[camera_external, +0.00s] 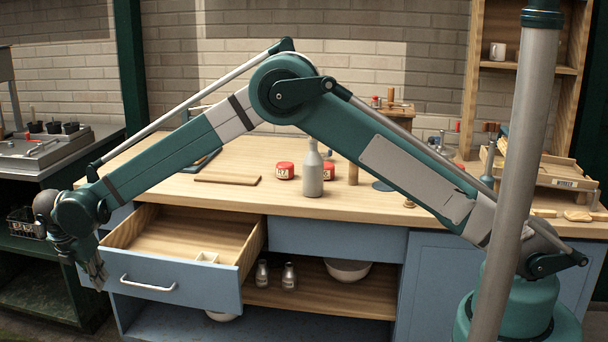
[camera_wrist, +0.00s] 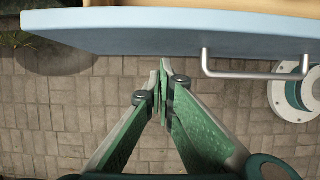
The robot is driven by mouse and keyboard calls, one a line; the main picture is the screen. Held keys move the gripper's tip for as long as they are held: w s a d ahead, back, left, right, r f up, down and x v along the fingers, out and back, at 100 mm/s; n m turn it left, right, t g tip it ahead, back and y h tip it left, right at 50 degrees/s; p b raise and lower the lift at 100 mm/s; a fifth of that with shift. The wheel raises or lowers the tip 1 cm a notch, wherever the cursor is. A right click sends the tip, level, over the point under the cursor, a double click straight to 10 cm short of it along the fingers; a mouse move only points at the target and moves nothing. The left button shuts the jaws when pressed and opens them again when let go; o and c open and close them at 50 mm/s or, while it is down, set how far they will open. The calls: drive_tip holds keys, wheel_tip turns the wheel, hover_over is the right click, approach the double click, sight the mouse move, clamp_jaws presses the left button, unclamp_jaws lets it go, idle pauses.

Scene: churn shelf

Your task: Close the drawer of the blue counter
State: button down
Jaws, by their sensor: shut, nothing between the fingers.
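The blue counter (camera_external: 335,240) has a wooden top and blue fronts. Its left drawer (camera_external: 225,290) is pulled well out, with a small pale object (camera_external: 207,257) inside. The drawer's metal bar handle (camera_external: 147,284) is on the front face. My gripper (camera_external: 100,284) is shut and empty, in front of the drawer's left part and pointing down. In the wrist view the fingertips (camera_wrist: 162,70) are together, a little apart from the blue drawer front (camera_wrist: 150,35) in the picture. The handle (camera_wrist: 255,72) is to their right. Whether the fingers touch the front cannot be told.
A grey bottle (camera_external: 312,170), red tins (camera_external: 285,170) and a board (camera_external: 227,179) stand on the counter top. Shakers (camera_external: 289,276) and a bowl (camera_external: 348,270) are on the open shelf beside the drawer. A dark bench (camera_external: 40,250) is at left. Paved floor (camera_wrist: 100,120) lies below.

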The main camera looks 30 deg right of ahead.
drive_tip(key=shift+w+d, duration=0.45)
drive_tip(key=p, duration=0.2)
hover_over(145, 248)
drive_tip(key=w+d, duration=0.3)
drive_tip(key=d, duration=0.1)
drive_tip(key=shift+w+a, duration=0.1)
drive_tip(key=shift+a, duration=0.15)
drive_tip(key=shift+w+d, duration=0.1)
drive_tip(key=shift+d, duration=0.1)
drive_tip(key=shift+a, duration=0.1)
drive_tip(key=shift+s+a, duration=0.35)
drive_tip(key=shift+s, duration=0.05)
drive_tip(key=s+a, duration=0.2)
drive_tip(key=a, duration=0.1)
drive_tip(key=shift+s, duration=0.35)
drive_tip(key=p+v, duration=0.1)
drive_tip(key=v, duration=0.9)
drive_tip(key=shift+d+p, duration=0.15)
drive_tip(key=shift+p, duration=0.25)
